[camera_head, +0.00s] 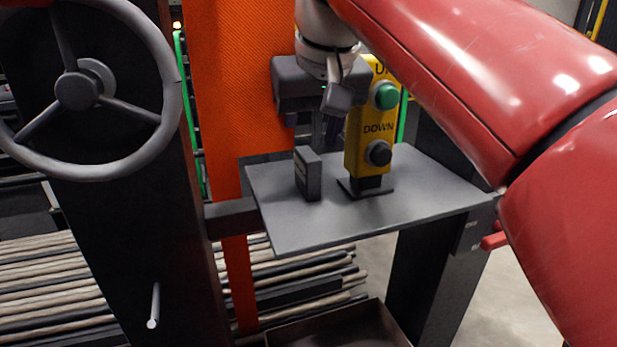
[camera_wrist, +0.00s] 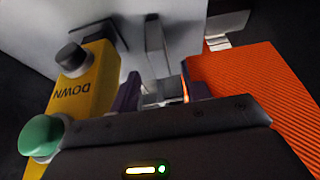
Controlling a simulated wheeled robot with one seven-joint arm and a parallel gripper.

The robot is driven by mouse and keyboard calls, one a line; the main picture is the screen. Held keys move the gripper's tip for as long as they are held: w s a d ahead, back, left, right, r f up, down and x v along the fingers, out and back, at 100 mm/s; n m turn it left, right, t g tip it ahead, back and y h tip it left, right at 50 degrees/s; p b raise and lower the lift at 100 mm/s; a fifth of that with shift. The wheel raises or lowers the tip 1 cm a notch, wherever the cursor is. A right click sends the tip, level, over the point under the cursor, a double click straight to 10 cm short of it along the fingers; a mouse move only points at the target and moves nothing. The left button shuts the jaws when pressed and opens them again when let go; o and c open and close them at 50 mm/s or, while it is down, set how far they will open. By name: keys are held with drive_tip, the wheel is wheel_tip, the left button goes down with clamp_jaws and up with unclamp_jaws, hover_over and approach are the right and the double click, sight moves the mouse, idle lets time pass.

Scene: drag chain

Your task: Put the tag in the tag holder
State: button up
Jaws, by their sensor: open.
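A small dark grey upright block (camera_head: 308,173) stands on a flat grey shelf (camera_head: 365,215), left of the yellow control box. I cannot tell whether this block is the tag holder, the tag, or both together. My gripper (camera_head: 313,128) is above and behind the block, fingers pointing down, apart from the shelf. In the wrist view my gripper (camera_wrist: 160,93) shows two purple fingertips spread apart. The grey block (camera_wrist: 156,48) shows beyond and between them, with nothing clearly held. No separate tag can be made out.
The yellow control box (camera_head: 370,130) with UP and DOWN buttons stands close to my gripper's right. An orange panel (camera_head: 235,80) rises behind on the left. A handwheel (camera_head: 80,90) is at the far left. The shelf's front and right are clear.

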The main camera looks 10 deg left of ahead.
drive_tip(key=shift+x, duration=1.2)
clamp_jaws()
drive_tip(key=shift+r, duration=0.15)
